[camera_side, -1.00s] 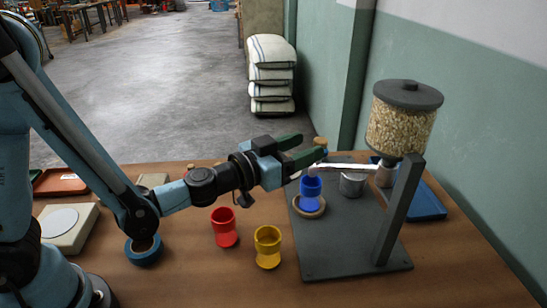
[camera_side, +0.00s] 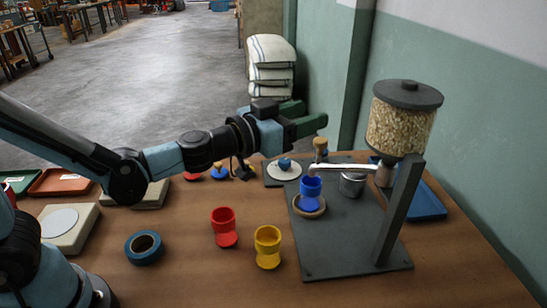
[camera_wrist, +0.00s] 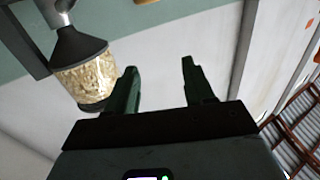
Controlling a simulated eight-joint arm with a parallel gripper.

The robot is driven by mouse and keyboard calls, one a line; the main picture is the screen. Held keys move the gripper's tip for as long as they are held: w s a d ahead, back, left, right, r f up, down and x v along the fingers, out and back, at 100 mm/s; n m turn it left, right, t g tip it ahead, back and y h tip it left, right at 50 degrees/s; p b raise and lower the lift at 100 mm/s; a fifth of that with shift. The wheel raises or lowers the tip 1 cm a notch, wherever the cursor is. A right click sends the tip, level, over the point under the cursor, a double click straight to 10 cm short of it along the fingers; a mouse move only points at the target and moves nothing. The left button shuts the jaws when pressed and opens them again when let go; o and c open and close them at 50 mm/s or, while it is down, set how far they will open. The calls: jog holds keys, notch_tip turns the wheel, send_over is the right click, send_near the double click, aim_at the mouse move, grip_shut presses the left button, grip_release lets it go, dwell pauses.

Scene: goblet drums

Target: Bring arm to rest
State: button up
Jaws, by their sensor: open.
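My gripper (camera_side: 312,116) is open and empty, raised above the far part of the table, with its green fingers pointing right. In the wrist view its two fingers (camera_wrist: 159,70) stand apart with nothing between them. The blue goblet drum (camera_side: 310,190) stands upright in a tan ring on the dark base plate (camera_side: 335,262). The red drum (camera_side: 224,228) and the yellow drum (camera_side: 267,247) stand upright on the table, left of the plate.
A grain hopper (camera_side: 400,125) on a dark post stands right of my gripper; it also shows in the wrist view (camera_wrist: 88,80). A metal cup (camera_side: 352,184), blue tray (camera_side: 428,202), blue tape roll (camera_side: 144,248) and red tray (camera_side: 60,183) are around.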

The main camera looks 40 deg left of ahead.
jog(key=shift+r, duration=0.1)
jog(key=s+a+f+n+g+y, duration=0.1)
jog(key=s+a+f+g+y, duration=0.1)
jog(key=s+a+f+g, duration=0.3)
jog(key=s+a+f+n+g+y, duration=0.2)
jog(key=s+a+f+g+y, duration=0.1)
jog(key=s+a, duration=0.6)
jog(key=shift+s+a+f+g, duration=0.3)
jog(key=shift+s+f+g, duration=0.5)
jog(key=shift+g, duration=0.3)
